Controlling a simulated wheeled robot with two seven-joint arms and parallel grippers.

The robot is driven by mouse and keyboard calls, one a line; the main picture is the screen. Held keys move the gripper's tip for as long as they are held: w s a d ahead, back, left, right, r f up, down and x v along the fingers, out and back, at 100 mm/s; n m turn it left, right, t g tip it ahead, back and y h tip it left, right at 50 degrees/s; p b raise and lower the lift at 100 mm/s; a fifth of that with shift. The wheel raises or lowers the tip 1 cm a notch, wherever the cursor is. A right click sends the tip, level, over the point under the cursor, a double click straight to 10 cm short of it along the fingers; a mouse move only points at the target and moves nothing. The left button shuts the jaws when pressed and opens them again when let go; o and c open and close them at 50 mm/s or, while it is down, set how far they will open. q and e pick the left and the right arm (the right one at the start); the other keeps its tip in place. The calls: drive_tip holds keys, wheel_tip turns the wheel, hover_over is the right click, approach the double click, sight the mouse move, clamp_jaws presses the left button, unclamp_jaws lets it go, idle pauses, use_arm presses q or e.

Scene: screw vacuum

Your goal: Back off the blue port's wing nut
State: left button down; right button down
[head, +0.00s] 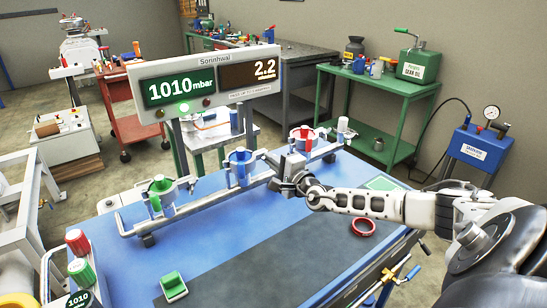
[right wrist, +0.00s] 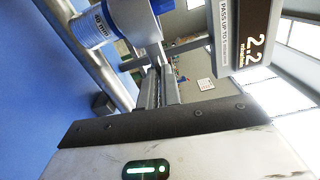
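The blue port (head: 240,168) is the middle one of three on a rail, between the green port (head: 161,194) and the red port (head: 304,141). Its blue wing nut (head: 240,155) is on top. In the right wrist view the blue port (right wrist: 128,20) is at the upper left, with a "40 mm" label; its top is cut off. My right gripper (head: 276,172) is just right of the blue port and apart from it. Its fingers (right wrist: 157,88) look close together in the wrist view, but their opening is unclear. Nothing is seen in them. My left gripper is out of view.
The rail (head: 200,205) stands on the blue table (head: 210,230). A display (head: 205,83) reading 1010 mbar and 2.2 rises behind the ports. The middle front is clear.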

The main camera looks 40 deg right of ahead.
drive_tip(key=shift+w+r+n+p, duration=0.1)
drive_tip(key=shift+r+n+p, duration=0.25)
drive_tip(key=shift+n, duration=0.55)
drive_tip(key=shift+f+n, duration=0.1)
drive_tip(key=shift+n, duration=0.2)
drive_tip(key=c, duration=1.6)
unclamp_jaws()
drive_tip(key=shift+f, duration=0.1)
drive_tip(key=shift+s, duration=0.2)
